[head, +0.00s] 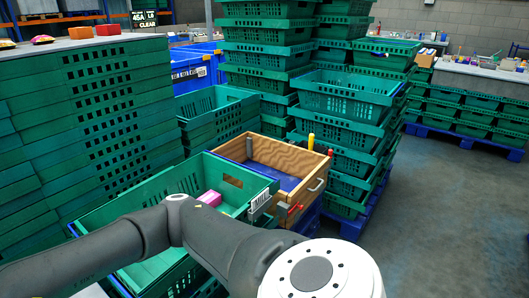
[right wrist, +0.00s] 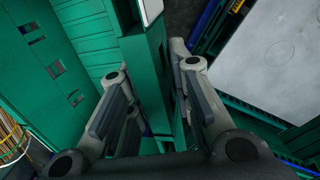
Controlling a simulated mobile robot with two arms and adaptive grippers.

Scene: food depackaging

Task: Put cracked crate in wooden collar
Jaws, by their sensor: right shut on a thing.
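A green crate (head: 146,190), which I take to be the cracked crate, stands at the front with a pink block (head: 211,198) inside and a white label on its right end. No crack can be made out. The wooden collar (head: 308,165) stands just behind and right of it, with a blue floor inside and no crate in it. In the right wrist view my right gripper (right wrist: 150,70) is shut on a green crate wall (right wrist: 146,55), one finger on each side. In the head view my arm hides the crate's front, and neither gripper shows.
Tall stacks of green crates stand left (head: 100,120) and behind right (head: 345,95) of the collar. More green crates (head: 218,108) and a blue bin (head: 195,70) stand behind. Yellow and red handles stick up near the collar. Floor (head: 440,215) is clear at the right.

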